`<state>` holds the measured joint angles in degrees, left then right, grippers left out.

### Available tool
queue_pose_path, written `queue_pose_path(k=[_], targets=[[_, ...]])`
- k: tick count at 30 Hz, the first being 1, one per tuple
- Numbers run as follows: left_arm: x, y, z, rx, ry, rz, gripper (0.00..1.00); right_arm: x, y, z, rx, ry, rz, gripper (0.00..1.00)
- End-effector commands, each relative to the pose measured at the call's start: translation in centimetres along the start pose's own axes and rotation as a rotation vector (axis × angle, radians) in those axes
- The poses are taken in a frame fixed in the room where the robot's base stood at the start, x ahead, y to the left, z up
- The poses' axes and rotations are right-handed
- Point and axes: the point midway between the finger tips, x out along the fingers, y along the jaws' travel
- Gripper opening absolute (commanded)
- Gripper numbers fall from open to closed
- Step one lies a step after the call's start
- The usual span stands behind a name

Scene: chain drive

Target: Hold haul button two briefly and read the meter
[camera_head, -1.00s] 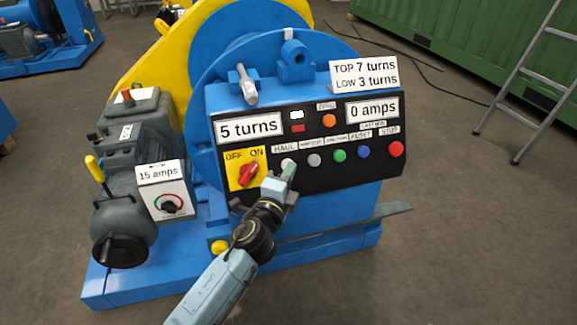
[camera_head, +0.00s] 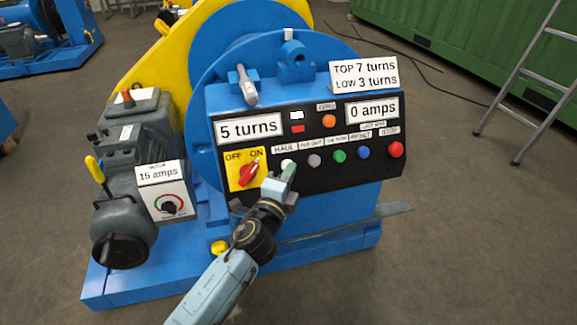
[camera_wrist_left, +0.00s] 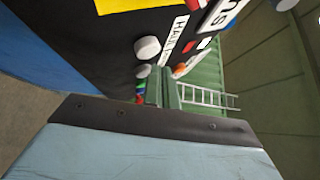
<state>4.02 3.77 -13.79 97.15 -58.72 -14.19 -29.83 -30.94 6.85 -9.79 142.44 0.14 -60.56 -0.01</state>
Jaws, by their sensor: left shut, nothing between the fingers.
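The blue machine's black control panel (camera_head: 300,178) faces me. The white button (camera_head: 288,162) under the HAUL label is at the left of a row of buttons; it also shows in the left wrist view (camera_wrist_left: 147,47). My left gripper (camera_head: 290,171) is shut and empty, its tips just in front of and below this button. In the left wrist view the fingertips (camera_wrist_left: 163,88) appear beside the white button, apart from it. The amps meter (camera_head: 373,110) reads 0 amps and the turns display (camera_head: 249,128) reads 5 turns. My right gripper is out of view.
Grey (camera_head: 315,159), green (camera_head: 339,156), blue (camera_head: 363,153) and red STOP (camera_head: 396,149) buttons sit to the right. A red switch (camera_head: 249,173) on a yellow OFF/ON plate is close on the left. A sign (camera_head: 364,74) reads TOP 7 turns, LOW 3 turns.

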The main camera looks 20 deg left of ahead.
Motion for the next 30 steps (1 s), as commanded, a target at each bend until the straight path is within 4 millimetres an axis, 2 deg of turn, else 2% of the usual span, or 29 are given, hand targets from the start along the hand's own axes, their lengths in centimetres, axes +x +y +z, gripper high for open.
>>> queue_pose_path(k=[30], targets=[[0.54, 0.48, 0.4, 0.0, 0.0, 0.0, 0.0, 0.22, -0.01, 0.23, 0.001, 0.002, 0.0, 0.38]])
